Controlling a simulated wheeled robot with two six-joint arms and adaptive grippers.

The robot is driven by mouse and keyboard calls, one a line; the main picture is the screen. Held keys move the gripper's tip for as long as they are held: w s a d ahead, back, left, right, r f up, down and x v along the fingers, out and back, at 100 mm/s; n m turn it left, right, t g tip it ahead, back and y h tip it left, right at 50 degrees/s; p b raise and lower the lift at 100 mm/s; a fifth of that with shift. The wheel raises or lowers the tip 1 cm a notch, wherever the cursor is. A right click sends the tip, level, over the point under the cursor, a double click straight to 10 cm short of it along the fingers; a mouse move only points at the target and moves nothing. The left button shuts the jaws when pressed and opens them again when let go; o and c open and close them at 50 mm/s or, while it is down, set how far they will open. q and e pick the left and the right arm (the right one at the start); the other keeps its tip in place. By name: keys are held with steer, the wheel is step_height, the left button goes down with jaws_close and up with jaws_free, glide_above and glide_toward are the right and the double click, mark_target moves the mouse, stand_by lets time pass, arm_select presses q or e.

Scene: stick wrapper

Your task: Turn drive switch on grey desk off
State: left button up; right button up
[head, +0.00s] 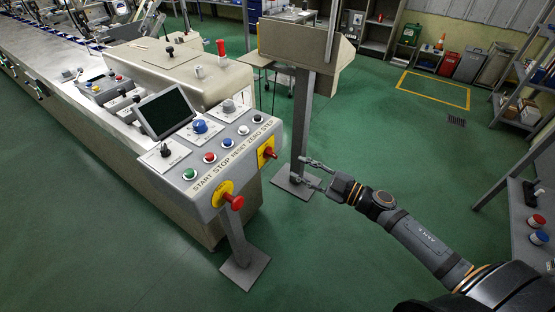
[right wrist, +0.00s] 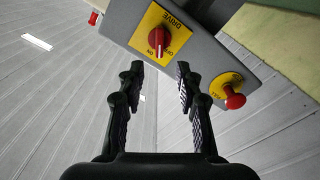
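The grey desk (head: 216,150) carries a sloped button panel with START, STOP, RESET, ZERO and STEP labels. The drive switch (head: 267,153), a red rotary handle on a yellow plate, is on its front face at the right. In the right wrist view the drive switch (right wrist: 160,44) appears upside down, with ON and OFF labels; which one the handle points to is unclear. My right gripper (head: 313,174) is open and empty, to the right of the switch and apart from it. Its fingers (right wrist: 160,80) frame the space below the switch in the wrist view. My left gripper is not in view.
A grey post (head: 302,125) stands behind my right gripper. Green floor is free in front.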

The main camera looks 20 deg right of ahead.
mark_target(275, 156)
steer(key=p+x, duration=0.1)
steer(key=x, duration=0.6)
steer(key=shift+w+a+r+p, duration=0.15)
steer(key=shift+w+a+p, duration=0.1)
steer(key=shift+w+p, duration=0.1)
steer(key=shift+w+a, duration=0.25)
steer(key=shift+w, duration=0.05)
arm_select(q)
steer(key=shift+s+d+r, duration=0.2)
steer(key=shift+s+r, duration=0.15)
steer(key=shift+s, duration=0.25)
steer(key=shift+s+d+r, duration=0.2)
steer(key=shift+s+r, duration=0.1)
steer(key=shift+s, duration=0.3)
arm_select(e)
jaws_close()
